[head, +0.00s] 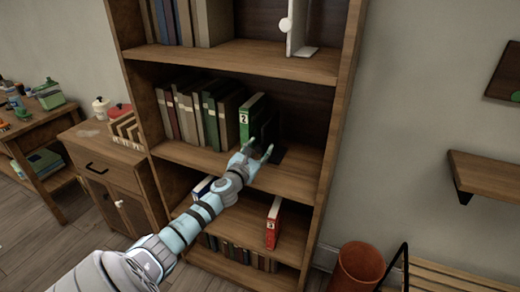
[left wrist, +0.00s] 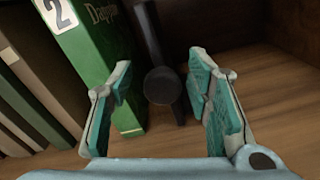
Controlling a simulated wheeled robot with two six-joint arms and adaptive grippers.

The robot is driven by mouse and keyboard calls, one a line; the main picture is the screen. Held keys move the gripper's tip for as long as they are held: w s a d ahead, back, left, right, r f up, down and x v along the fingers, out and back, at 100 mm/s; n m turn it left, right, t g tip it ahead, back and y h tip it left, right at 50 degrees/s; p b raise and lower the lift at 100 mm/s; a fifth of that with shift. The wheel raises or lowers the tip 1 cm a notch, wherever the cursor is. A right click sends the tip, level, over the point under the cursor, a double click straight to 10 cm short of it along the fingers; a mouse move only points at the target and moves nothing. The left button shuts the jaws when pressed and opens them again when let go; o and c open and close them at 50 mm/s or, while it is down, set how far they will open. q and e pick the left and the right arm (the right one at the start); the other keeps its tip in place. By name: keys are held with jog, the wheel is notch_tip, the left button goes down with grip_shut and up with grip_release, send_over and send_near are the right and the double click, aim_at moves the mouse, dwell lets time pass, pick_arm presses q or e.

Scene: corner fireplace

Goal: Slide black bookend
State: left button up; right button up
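The black bookend (head: 268,132) stands on the middle shelf (head: 300,184), against the right side of a green book numbered 2 (head: 246,118). In the left wrist view the bookend (left wrist: 150,35) shows as a dark upright with a round knob (left wrist: 162,86) facing me. My left gripper (head: 258,151) is at the front of the bookend. Its fingers are open, one on each side of the knob in the left wrist view, with visible gaps. The left finger overlaps the green book (left wrist: 95,45) in that view; contact cannot be told. My right gripper is not in view.
Several upright books (head: 190,112) fill the shelf's left part. The shelf right of the bookend is clear up to the side panel (head: 338,130). A white bookend (head: 296,28) stands on the shelf above, and a red book numbered 3 (head: 273,222) on the one below.

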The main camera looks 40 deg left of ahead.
pick_arm(q)
jog(key=shift+s+d, duration=0.15)
jog(key=v, duration=1.1)
jog(key=shift+s, duration=0.3)
jog(key=shift+d, duration=0.1)
jog(key=p+x, duration=0.2)
jog(key=x, duration=0.8)
jog(key=shift+w, duration=0.15)
